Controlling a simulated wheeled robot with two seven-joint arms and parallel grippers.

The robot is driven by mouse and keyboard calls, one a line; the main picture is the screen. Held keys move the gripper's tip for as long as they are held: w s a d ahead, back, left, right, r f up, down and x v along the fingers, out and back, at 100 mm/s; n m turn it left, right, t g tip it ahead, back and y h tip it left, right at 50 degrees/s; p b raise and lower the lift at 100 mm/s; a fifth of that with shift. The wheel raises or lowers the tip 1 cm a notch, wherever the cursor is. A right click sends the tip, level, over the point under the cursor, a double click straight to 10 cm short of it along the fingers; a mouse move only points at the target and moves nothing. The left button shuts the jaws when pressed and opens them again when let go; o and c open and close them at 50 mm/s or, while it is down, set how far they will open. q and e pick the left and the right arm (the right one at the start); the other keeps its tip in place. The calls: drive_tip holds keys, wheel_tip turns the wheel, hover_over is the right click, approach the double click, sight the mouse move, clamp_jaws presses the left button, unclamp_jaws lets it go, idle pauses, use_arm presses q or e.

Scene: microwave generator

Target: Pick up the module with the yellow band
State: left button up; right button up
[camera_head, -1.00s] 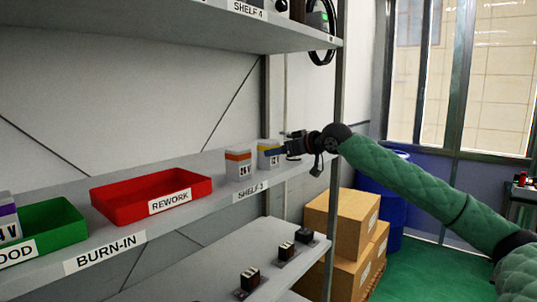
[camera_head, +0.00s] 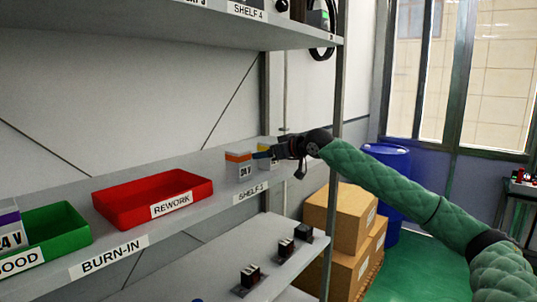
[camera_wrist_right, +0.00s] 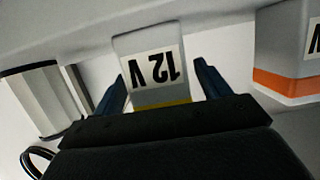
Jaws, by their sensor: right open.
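The module with the yellow band (camera_head: 264,143) stands on the shelf marked SHELF 3, mostly hidden behind my right gripper (camera_head: 266,154) in the head view. In the right wrist view this grey module (camera_wrist_right: 152,68) carries an upside-down "12 V" label, with a yellow strip at its lower edge. My right gripper (camera_wrist_right: 163,65) is open, with one blue finger on each side of the module. Small gaps seem to show between fingers and module. My left gripper is out of view.
A module with an orange band (camera_head: 238,167) stands close by on the left. Further left are the red REWORK bin (camera_head: 140,212) and a green bin (camera_head: 60,239) with a purple-banded module (camera_head: 10,228). A shelf post (camera_head: 336,120) stands right of the gripper.

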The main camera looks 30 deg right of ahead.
drive_tip(key=c, duration=1.2)
